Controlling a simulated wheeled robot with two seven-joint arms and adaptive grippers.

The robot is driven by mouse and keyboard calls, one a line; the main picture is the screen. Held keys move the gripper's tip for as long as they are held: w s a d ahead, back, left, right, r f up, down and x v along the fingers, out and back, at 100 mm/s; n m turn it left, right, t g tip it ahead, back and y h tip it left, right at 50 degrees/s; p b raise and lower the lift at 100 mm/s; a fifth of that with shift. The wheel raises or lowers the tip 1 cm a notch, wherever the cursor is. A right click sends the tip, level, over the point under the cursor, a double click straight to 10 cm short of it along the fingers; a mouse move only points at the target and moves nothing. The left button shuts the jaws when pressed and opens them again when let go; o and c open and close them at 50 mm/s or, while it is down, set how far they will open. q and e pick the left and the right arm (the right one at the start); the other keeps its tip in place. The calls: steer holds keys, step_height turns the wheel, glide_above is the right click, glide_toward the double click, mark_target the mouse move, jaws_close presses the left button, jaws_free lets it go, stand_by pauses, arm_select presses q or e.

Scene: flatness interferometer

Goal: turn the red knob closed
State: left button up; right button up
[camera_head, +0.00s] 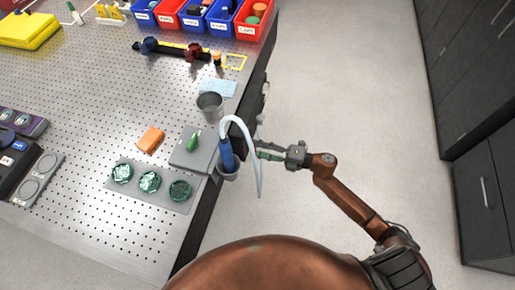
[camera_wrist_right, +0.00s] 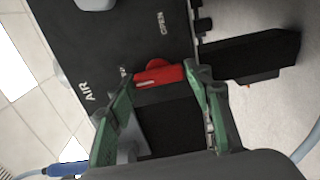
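The red knob (camera_wrist_right: 160,74) shows in the right wrist view on a black panel (camera_wrist_right: 120,40) lettered "AIR" and "OPEN". My right gripper (camera_wrist_right: 160,82) has its two green fingers spread, with the knob framed between their tips. I cannot tell whether either finger touches it. In the head view, my right arm comes in from the right and its gripper (camera_head: 262,149) is beside the table's right edge, close to the blue tool. The knob is not visible in the head view. My left gripper is in neither view.
A blue tool (camera_head: 226,155) with a pale hose (camera_head: 257,160) stands in a holder at the table edge. A metal cup (camera_head: 210,107), an orange block (camera_head: 150,140) and a grey tray (camera_head: 178,204) are on the perforated table (camera_head: 95,90). The floor right of the table is clear.

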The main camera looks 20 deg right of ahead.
steer(key=o, duration=0.3)
steer(key=v, duration=1.2)
stand_by(0.3)
